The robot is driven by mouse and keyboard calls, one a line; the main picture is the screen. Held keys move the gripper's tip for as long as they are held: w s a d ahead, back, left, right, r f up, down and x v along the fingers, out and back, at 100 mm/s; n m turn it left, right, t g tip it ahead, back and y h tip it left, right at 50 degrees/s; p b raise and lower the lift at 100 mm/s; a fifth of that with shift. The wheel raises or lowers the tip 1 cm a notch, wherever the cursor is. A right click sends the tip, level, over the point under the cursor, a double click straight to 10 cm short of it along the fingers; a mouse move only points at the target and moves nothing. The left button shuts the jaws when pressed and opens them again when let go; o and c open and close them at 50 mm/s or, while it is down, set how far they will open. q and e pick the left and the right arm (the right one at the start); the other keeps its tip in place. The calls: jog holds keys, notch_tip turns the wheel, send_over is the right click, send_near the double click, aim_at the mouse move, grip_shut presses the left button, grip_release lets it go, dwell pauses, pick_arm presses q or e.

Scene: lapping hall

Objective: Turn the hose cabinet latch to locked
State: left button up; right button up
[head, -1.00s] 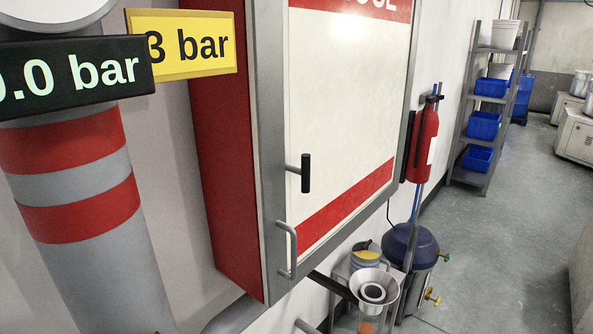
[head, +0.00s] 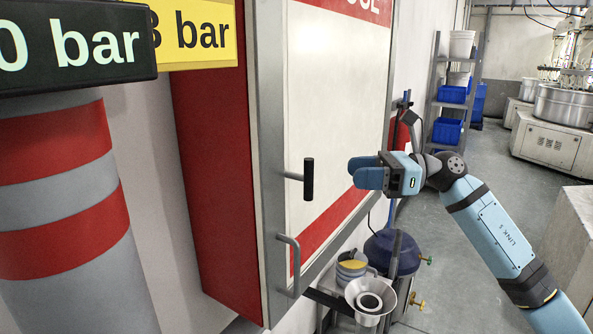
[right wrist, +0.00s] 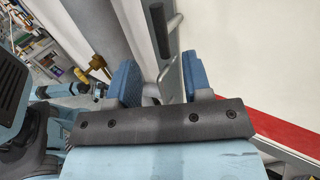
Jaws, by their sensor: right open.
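The hose cabinet (head: 335,110) is a red box with a white front and grey frame. Its latch, a black upright grip (head: 308,179) on a short stem, sticks out from the left part of the front. The latch grip also shows in the right wrist view (right wrist: 159,30). My right gripper (head: 366,172) is open and empty, to the right of the latch and apart from it. In the right wrist view the latch shows beyond the gap between its blue fingers (right wrist: 162,78).
A grey loop handle (head: 290,265) sits below the latch. Two pressure signs, black (head: 75,50) and yellow (head: 197,32), hang by a red-banded column (head: 60,190) at left. A funnel (head: 370,298) and a blue-topped tank (head: 393,250) stand below the cabinet.

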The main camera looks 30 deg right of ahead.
aim_at(307, 171)
jog(key=p+x, duration=0.1)
jog(key=x, duration=0.4)
jog(key=p+x, duration=0.2)
jog(key=x, duration=0.3)
jog(key=shift+w+a+r, duration=0.1)
jog(key=shift+r, duration=0.1)
jog(key=shift+w+a+f+p, duration=0.2)
jog(key=shift+w+a+p, duration=0.15)
jog(key=shift+a, duration=0.3)
jog(key=shift+c, duration=0.3)
grip_shut()
